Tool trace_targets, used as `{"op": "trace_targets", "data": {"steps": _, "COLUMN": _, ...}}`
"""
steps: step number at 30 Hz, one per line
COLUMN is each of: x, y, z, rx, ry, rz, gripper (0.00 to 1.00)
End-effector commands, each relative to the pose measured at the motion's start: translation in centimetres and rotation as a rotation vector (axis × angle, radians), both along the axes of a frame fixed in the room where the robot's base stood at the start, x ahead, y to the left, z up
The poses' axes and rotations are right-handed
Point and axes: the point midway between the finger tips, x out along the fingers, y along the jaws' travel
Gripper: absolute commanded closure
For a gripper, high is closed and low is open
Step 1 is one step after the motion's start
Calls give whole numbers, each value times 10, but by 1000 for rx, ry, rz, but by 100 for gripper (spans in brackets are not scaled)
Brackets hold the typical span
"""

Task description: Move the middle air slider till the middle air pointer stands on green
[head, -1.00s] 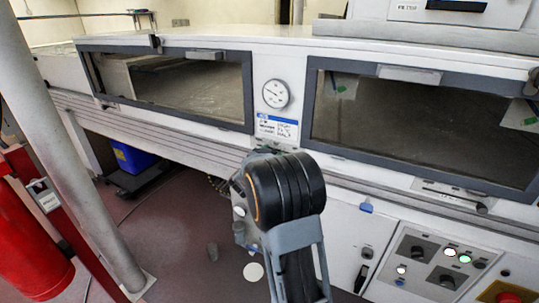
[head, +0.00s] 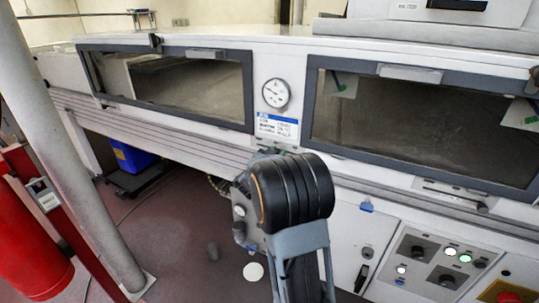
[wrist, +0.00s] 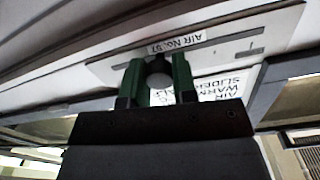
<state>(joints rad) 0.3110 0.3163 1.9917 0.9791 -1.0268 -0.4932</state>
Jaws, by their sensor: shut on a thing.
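My gripper (wrist: 159,70) has green fingers, and in the wrist view they are shut on a round grey knob (wrist: 160,80), the middle air slider. The knob sits at a pale plate (wrist: 112,68) with a slot on its right side. A label reading upside down (wrist: 182,43) is on the plate, and a second label (wrist: 222,88) mentions air and slider. In the head view my arm hides the slider and most of the gripper. No pointer on a green mark can be made out. A round white dial (head: 275,94) with a dark needle is above the arm.
Dark-framed windows stand left (head: 170,77) and right (head: 420,120) of the dial. Another slider plate (head: 452,194) is under the right window. A control panel (head: 434,262) is at lower right. A grey post (head: 75,150) and a red cylinder (head: 28,255) stand at left.

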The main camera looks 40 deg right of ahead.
Motion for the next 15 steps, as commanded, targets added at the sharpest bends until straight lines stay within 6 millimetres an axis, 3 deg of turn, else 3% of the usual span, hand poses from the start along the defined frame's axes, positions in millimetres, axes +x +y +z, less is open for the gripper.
{"op": "trace_targets", "data": {"steps": 3, "x": -14, "y": -8, "z": 0, "rx": 0, "ry": -1, "rz": -5, "gripper": 100}}
{"op": "trace_targets", "data": {"steps": 10, "x": -13, "y": -7, "z": 0, "rx": 0, "ry": -1, "rz": -3, "gripper": 100}}
{"op": "trace_targets", "data": {"steps": 11, "x": -13, "y": -7, "z": 0, "rx": 0, "ry": -1, "rz": -3, "gripper": 72}}
{"op": "trace_targets", "data": {"steps": 15, "x": -13, "y": -7, "z": 0, "rx": 0, "ry": -1, "rz": -2, "gripper": 59}}
